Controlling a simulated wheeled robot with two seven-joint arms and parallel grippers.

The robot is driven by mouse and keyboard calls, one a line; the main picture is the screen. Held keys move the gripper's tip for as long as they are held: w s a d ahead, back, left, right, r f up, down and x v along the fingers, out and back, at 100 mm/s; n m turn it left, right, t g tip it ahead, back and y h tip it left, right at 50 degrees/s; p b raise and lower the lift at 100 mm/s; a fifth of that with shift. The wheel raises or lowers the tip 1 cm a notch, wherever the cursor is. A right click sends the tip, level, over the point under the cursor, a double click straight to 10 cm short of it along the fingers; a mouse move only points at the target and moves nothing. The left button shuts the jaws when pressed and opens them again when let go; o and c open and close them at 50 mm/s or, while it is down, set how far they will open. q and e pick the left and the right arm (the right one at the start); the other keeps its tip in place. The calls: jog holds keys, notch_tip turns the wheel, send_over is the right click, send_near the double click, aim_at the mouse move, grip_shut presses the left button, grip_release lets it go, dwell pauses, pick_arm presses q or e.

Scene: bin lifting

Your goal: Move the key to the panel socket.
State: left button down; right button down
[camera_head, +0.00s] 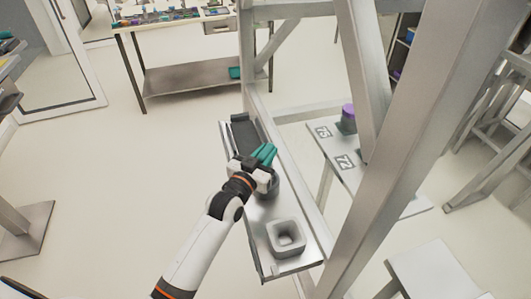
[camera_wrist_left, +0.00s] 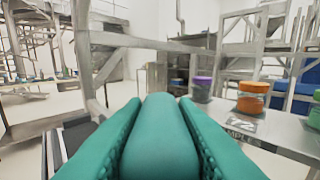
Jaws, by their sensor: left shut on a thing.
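My left gripper (camera_head: 264,154) is over the middle of a narrow metal panel (camera_head: 262,222). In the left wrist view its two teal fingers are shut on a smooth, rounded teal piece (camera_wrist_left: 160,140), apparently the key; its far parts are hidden. A grey square block with a square hole (camera_head: 286,238), which looks like a socket, sits on the near end of the panel, apart from the gripper. A dark round holder (camera_head: 268,187) is just below the gripper, partly covered by it; I cannot tell if the held piece touches it. My right gripper is not in view.
A dark tray (camera_head: 246,132) lies at the panel's far end. Slanted metal beams (camera_head: 424,130) stand right of the panel. Behind them a shelf (camera_head: 378,185) carries a purple-lidded jar (camera_head: 348,112); the left wrist view adds an orange jar (camera_wrist_left: 253,97). Open floor lies left.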

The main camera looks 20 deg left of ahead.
pick_arm(q)
jog(key=shift+f, duration=0.3)
dwell(0.7)
jog(key=shift+f, duration=0.3)
jog(key=shift+f+b, duration=0.45)
jog(key=shift+f, duration=0.2)
dwell(0.4)
jog(key=shift+f+b, duration=0.9)
jog(key=shift+f, duration=0.2)
dwell(0.4)
jog(key=c, duration=1.1)
grip_release()
jog(key=shift+o, duration=0.4)
